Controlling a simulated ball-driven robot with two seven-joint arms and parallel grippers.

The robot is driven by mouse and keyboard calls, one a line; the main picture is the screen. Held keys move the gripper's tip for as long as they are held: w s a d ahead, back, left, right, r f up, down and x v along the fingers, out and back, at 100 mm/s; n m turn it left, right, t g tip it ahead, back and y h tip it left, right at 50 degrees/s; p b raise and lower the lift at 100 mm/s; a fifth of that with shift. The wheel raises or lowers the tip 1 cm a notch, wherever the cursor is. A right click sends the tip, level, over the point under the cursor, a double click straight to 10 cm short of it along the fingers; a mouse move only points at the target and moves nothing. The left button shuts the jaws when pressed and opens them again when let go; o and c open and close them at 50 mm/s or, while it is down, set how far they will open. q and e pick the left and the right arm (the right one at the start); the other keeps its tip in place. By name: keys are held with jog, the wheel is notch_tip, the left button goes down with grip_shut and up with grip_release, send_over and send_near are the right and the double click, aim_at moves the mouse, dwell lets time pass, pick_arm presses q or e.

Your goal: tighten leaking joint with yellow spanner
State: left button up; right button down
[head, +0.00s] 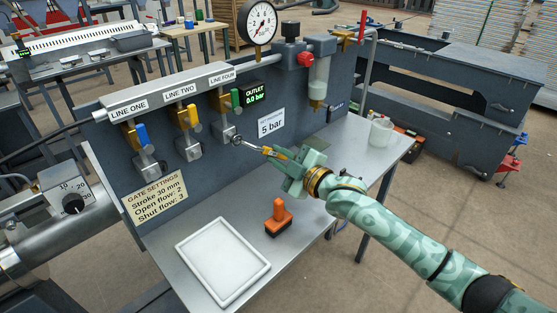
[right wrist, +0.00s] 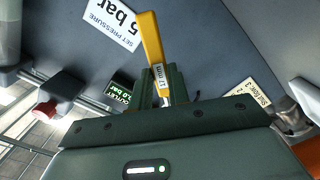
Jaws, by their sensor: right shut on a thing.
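My right gripper (head: 283,163) is shut on the yellow spanner (head: 266,152) in front of the grey panel. The spanner's silver ring end (head: 237,140) points left, close to the lower fitting of the LINE FOUR valve (head: 223,132). I cannot tell whether the ring sits around the fitting or only beside it. In the right wrist view, the yellow handle (right wrist: 150,40) sticks up from between the jaws (right wrist: 165,88). No leak is visible. My left gripper is out of view.
Blue, yellow and green valve levers (head: 236,99) line the panel. The outlet display (head: 254,95) reads 0.0 bar; a gauge (head: 260,22) stands above. On the bench are a white tray (head: 222,299), an orange tool (head: 279,218) and a translucent cup (head: 381,132). Bench between them is clear.

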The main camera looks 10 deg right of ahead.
jog(key=shift+r, duration=0.1)
pick_arm(q)
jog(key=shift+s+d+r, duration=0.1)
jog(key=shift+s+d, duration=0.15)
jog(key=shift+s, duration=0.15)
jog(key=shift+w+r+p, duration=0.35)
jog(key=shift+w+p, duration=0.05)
jog(key=shift+p, duration=0.1)
pick_arm(e)
jog(key=shift+s, duration=0.1)
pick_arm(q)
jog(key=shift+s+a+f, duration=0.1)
pick_arm(e)
jog(key=shift+w+a, duration=0.1)
jog(key=shift+w, duration=0.1)
dwell(0.6)
pick_arm(q)
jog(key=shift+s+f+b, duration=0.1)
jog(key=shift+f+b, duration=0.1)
jog(key=shift+b, duration=0.15)
pick_arm(e)
jog(key=shift+w+a, duration=0.3)
jog(key=shift+w, duration=0.2)
pick_arm(q)
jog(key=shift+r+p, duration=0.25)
jog(key=shift+p, duration=0.05)
pick_arm(e)
jog(key=shift+s+a+f+m, duration=0.2)
jog(key=shift+a+f+m, duration=0.15)
jog(key=shift+m, duration=0.25)
